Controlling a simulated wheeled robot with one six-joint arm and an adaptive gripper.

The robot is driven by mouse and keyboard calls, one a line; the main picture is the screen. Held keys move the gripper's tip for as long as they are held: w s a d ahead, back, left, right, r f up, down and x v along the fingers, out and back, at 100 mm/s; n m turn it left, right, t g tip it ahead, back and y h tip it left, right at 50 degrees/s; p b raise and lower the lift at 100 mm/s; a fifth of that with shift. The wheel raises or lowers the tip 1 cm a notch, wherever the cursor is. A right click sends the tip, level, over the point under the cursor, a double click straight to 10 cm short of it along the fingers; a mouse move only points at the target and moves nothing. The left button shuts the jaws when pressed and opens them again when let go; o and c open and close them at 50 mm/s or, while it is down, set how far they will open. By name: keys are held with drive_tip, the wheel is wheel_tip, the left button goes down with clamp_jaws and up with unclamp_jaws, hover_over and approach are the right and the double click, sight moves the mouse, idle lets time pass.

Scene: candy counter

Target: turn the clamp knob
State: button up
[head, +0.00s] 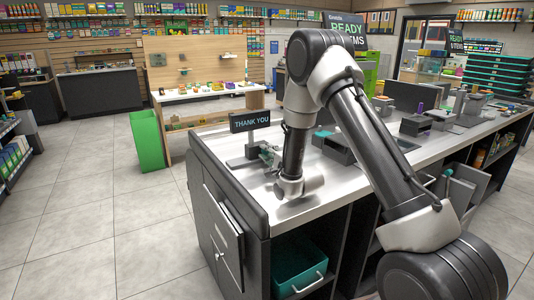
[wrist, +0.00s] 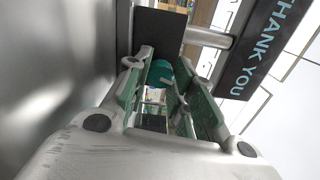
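The clamp knob (wrist: 160,73) is a small rounded teal piece beside a dark block in the wrist view. It shows between the green-padded fingers of my gripper (wrist: 164,88), near their tips. The fingers stand apart with a gap between them. The frames do not show whether the pads press on the knob. In the head view my gripper (head: 266,156) is low over the counter end, close to the base of the sign stand. The knob cannot be made out there.
The dark THANK YOU sign (head: 250,120) stands on a post right by my gripper. The steel countertop (head: 318,192) continues right, with dark devices (head: 416,125) on it. A teal bin (head: 299,262) sits on the shelf below.

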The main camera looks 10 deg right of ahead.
clamp_jaws()
drive_tip(key=shift+m, duration=1.4)
drive_tip(key=shift+o, duration=2.3)
unclamp_jaws()
drive_tip(key=shift+v, duration=2.5)
